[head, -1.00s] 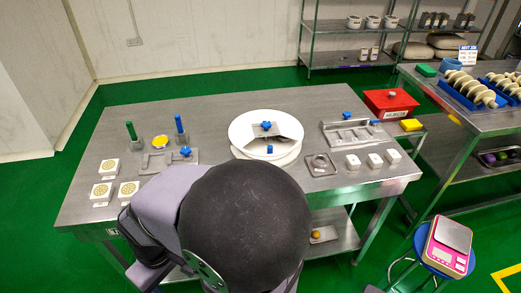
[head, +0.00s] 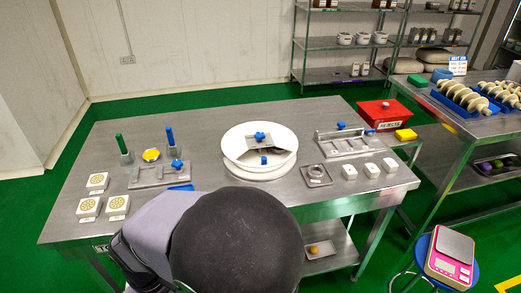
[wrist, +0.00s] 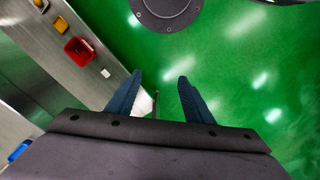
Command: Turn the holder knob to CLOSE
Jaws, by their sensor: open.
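Two grey metal holder plates lie on the steel table. The left holder (head: 150,175) has a blue knob (head: 177,164) at its right end. The right holder (head: 344,145) has a blue knob (head: 341,125) above its back edge. A white round dish (head: 228,160) between them carries more blue knobs (head: 260,136). I cannot read CLOSE marks or tell any knob's setting. My gripper (wrist: 160,76) is open and empty in the wrist view, above green floor beside a table edge and apart from any knob. It is hidden in the head view behind my dark arm.
Green and blue upright handles (head: 169,137) stand at the table's back left. White pattern blocks (head: 89,207) sit at left. White blocks (head: 371,170) and a red box (head: 383,113) are at right. A pink scale (head: 452,258) stands on a stool. A blue item (wrist: 18,150) shows at the wrist view's left.

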